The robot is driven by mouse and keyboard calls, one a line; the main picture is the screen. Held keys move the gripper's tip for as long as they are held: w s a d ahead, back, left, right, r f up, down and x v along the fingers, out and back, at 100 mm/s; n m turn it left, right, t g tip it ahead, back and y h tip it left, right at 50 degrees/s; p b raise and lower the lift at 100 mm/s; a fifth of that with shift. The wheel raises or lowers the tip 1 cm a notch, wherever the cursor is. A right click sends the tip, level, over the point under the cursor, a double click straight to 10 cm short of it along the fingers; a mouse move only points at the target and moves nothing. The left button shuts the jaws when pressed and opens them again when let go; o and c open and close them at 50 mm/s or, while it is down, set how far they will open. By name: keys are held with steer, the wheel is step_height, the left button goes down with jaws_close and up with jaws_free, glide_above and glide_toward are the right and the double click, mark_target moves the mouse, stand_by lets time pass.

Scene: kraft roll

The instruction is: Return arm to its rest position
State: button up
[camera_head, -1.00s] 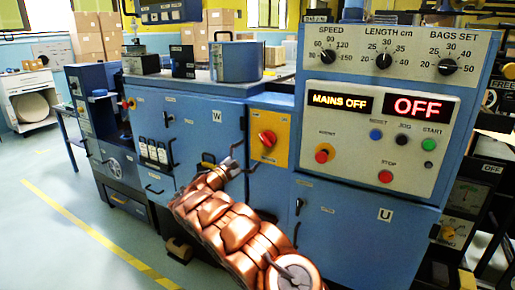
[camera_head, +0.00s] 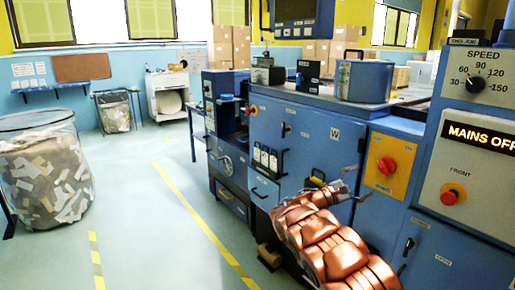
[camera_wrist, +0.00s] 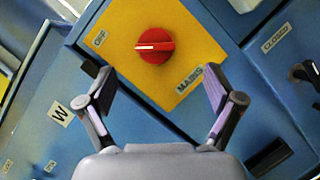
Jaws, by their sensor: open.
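My copper-coloured arm reaches up from the bottom of the head view toward the blue machine. My gripper (camera_head: 347,180) is at its end, in front of the machine's panel, left of and a little below the red mains switch (camera_head: 386,166). In the wrist view my gripper (camera_wrist: 160,95) is open and empty, its two fingers spread wide. The red switch (camera_wrist: 155,45) on its yellow plate lies beyond the fingertips, apart from them. Its white mark lies roughly crosswise in that tilted view. The display (camera_head: 480,135) reads MAINS OFF, cut at the edge.
The blue machine (camera_head: 290,128) fills the right side. A red FRONT knob (camera_head: 451,194) is at the right. A mesh bin of paper scraps (camera_head: 45,175) stands at the left, a smaller bin (camera_head: 115,112) behind. Floor between yellow lines (camera_head: 190,215) is clear.

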steer(key=s+d+r+m+g+y+p, duration=0.1)
steer(key=s+d+r+m+g, duration=0.2)
steer(key=s, duration=0.5)
steer(key=s+d+r+m+g+y+p, duration=0.1)
steer(key=s+d+r+m+g, duration=0.2)
steer(key=s, duration=0.4)
steer(key=s+a+r+m+g+y+p, duration=0.1)
steer(key=s+y, duration=0.2)
steer(key=s, duration=0.5)
steer(key=s+a+m+g+y+p, duration=0.1)
steer(key=s+g+y, duration=0.15)
steer(key=s, duration=0.55)
steer(key=s+a+f+m+t+y+p, duration=0.1)
steer(key=s+a+y, duration=0.3)
steer(key=s+a, duration=0.4)
steer(key=s+a+f+m+t+y+p, duration=0.1)
steer(key=s+a+f+y, duration=0.2)
steer(key=s+a, duration=0.5)
steer(key=s+a+f+m+t+y+p, duration=0.1)
steer(key=s+a+f+y, duration=0.2)
steer(key=s+a+y, duration=0.3)
steer(key=s+a, duration=0.3)
steer(key=a, duration=0.2)
steer(key=shift+a, duration=0.3)
